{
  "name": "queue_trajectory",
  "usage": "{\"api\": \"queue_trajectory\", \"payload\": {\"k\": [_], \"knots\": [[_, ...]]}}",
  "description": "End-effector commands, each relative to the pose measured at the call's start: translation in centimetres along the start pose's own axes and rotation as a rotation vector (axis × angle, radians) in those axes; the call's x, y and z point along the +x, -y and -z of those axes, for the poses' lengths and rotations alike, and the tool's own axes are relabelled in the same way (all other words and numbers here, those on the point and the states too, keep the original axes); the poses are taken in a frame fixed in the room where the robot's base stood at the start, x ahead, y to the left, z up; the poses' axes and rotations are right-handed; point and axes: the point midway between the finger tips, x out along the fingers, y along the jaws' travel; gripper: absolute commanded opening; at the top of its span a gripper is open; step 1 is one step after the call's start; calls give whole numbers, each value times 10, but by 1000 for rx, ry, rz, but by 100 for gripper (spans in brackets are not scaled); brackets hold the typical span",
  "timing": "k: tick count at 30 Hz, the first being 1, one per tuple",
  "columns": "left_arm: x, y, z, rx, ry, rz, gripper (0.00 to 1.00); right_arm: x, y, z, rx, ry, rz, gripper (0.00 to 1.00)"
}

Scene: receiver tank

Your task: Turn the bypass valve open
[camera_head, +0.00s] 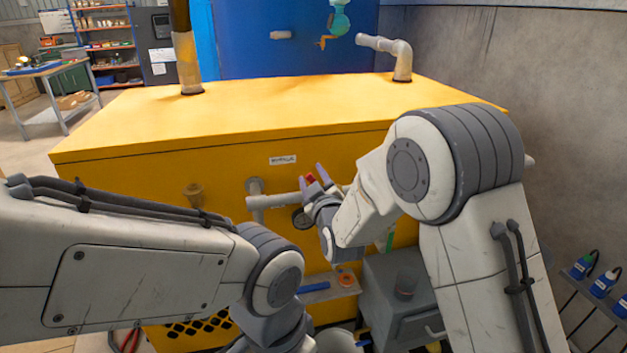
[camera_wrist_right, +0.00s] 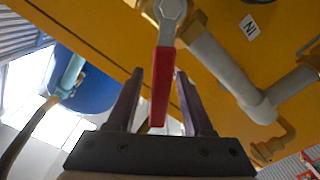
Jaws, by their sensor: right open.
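The bypass valve's red lever handle (camera_head: 309,179) shows as a small red patch on the grey pipe (camera_head: 256,201) at the front of the yellow tank, below a white label (camera_head: 282,160). In the right wrist view the red handle (camera_wrist_right: 163,88) hangs from a round grey hub (camera_wrist_right: 169,12) and extends between my finger pads. My right gripper (camera_head: 312,175) is open around the handle, with one finger on each side; it also shows in the right wrist view (camera_wrist_right: 160,76). Whether a finger touches the handle I cannot tell. My left gripper is out of view; only its arm shows.
The yellow tank (camera_head: 130,128) fills the middle. A grey cabinet (camera_head: 385,285) stands below my right arm. A concrete wall (camera_head: 560,130) bounds the right side.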

Motion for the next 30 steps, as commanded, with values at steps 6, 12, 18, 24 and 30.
{"api": "queue_trajectory", "payload": {"k": [6, 12, 18, 24, 30], "knots": [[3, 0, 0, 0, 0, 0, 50, -23, 0, 0, 1, 0, 0, 51], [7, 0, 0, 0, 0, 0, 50, -64, 1, 0, 0, 0, 2, 51], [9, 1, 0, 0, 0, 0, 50, -94, 1, 0, 0, 0, 1, 51], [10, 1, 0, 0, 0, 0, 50, -105, 0, 0, 0, 0, 1, 51], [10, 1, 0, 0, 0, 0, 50, -105, 0, 0, 0, 0, 1, 51]]}}
